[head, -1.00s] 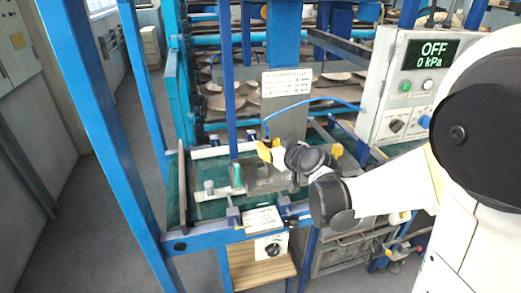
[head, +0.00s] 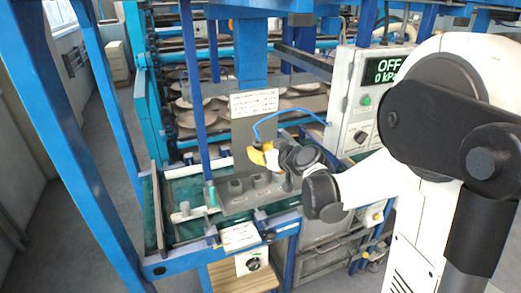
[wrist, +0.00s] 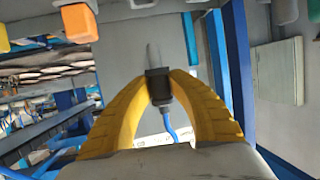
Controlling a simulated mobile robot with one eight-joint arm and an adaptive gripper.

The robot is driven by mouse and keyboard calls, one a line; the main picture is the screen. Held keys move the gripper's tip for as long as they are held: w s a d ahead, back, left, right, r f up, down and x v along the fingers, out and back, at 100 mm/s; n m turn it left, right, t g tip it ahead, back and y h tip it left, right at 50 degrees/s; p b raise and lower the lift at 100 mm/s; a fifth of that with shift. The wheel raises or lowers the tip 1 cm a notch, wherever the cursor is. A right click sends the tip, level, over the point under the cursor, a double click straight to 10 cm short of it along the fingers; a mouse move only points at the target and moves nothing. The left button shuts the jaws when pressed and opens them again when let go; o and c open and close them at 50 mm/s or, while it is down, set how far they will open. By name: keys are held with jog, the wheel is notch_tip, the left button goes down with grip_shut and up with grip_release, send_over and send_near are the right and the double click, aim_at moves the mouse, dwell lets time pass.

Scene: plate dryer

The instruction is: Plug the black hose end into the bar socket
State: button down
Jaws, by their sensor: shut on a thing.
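My gripper (head: 262,155) is above the green-topped bench, its yellow fingers closed. In the wrist view my gripper (wrist: 158,88) is shut on the black hose end (wrist: 158,80), which has a slim grey tip pointing up in the picture. A blue hose (wrist: 170,128) trails from it; in the head view the blue hose (head: 290,114) loops to the control box. Below the gripper, a grey block (head: 243,203) carries several short grey round fittings (head: 235,186). Beside them is a pale bar (head: 190,214) with a green upright piece (head: 211,194). I cannot tell which fitting is the bar socket.
The control box (head: 350,115) reads OFF, 0 kPa. A white sign (head: 253,102) hangs behind the bench. Blue frame posts (head: 85,150) stand at the left. A lower box with a black knob (head: 252,263) sits under the bench's front edge. An orange block (wrist: 77,22) shows in the wrist view.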

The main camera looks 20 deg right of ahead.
jog(key=shift+f+b, duration=2.7)
jog(key=shift+f, duration=0.85)
jog(key=shift+f+b, duration=0.5)
jog(key=shift+b, duration=0.05)
jog(key=c, duration=1.2)
grip_release()
jog(key=v, duration=1.2)
